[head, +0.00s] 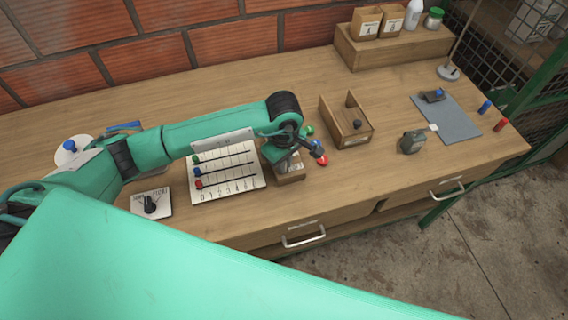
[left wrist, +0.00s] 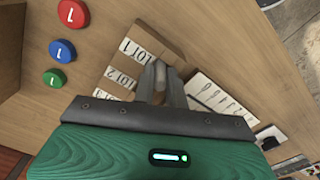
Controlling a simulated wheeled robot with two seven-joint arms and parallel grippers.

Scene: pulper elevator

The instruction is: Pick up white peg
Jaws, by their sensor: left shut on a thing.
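My left gripper (head: 290,157) is low over a small wooden block with number labels (head: 291,176). In the left wrist view the two grey fingers (left wrist: 160,78) are close together beside this labelled block (left wrist: 135,60). The white peg is not clearly visible in either view; what is between the fingers is small and mostly hidden by them. My right gripper is not in view.
A white slider board (head: 225,172) lies left of the block and a dial plate (head: 151,204) further left. An open wooden box (head: 347,122) and a dark grey device (head: 412,142) are to the right. A grey mat (head: 455,122) lies at the far right.

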